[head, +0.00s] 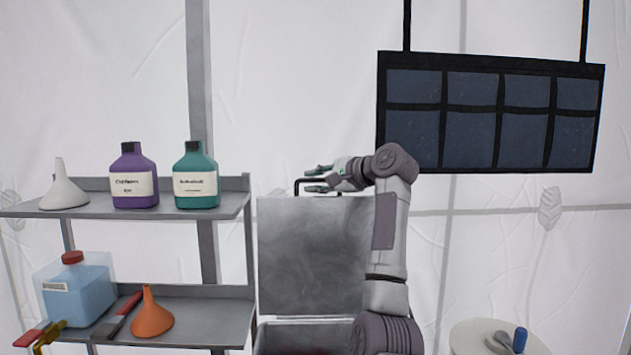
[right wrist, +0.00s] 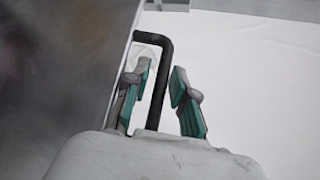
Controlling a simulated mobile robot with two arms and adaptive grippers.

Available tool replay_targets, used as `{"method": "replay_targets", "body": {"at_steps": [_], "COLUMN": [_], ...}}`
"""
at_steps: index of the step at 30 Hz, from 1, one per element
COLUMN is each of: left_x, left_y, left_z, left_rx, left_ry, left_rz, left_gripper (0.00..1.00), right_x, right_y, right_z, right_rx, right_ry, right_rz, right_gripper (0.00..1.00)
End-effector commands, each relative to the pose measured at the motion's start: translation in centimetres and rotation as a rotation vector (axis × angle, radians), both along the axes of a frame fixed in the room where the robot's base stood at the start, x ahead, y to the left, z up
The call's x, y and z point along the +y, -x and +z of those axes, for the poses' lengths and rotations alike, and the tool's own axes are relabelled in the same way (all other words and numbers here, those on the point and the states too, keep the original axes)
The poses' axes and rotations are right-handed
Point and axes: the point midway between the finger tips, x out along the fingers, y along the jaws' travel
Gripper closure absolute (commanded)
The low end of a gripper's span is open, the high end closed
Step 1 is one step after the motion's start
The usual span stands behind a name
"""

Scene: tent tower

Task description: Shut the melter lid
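The grey metal melter lid (head: 310,255) stands upright and open behind the melter (head: 270,340), whose opening shows at the bottom of the head view with something dark red inside. A black bar handle (head: 298,184) is on the lid's top edge. My right gripper (head: 318,179) is at this handle. In the right wrist view, its teal-padded fingers (right wrist: 162,95) are open, one on each side of the handle (right wrist: 156,85), with a clear gap on the right. The lid's face (right wrist: 60,80) fills the left of that view. My left gripper is not in view.
A grey shelf unit (head: 225,205) stands left of the melter, holding a white funnel (head: 62,190), purple (head: 133,180) and teal (head: 196,180) bottles, a blue-filled jug (head: 78,290) and an orange funnel (head: 152,315). A dark panel (head: 490,110) hangs upper right. A round white table (head: 470,335) stands lower right.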

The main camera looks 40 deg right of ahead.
Motion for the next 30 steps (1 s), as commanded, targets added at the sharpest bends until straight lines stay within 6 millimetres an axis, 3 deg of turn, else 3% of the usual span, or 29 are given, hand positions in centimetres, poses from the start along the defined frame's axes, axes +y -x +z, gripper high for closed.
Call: {"method": "replay_targets", "body": {"at_steps": [1,3,17,23,30], "left_x": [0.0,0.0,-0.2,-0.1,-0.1], "left_y": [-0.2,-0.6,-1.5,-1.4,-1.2], "left_z": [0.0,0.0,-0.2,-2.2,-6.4], "left_rx": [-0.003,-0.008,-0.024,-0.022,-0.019], "left_ry": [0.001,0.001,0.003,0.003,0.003], "left_rz": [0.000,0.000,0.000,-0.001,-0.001], "left_gripper": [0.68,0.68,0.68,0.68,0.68], "right_x": [0.0,0.0,0.0,0.6,2.6], "right_y": [0.0,0.0,0.1,0.8,2.5], "right_z": [0.0,0.0,-0.1,-0.4,-0.3], "right_rx": [0.000,0.000,-0.004,-0.053,-0.178], "right_ry": [0.000,0.000,0.005,0.044,0.150], "right_rz": [0.000,0.000,0.000,0.001,0.000], "right_gripper": [0.88,0.99,1.00,1.00,1.00]}}
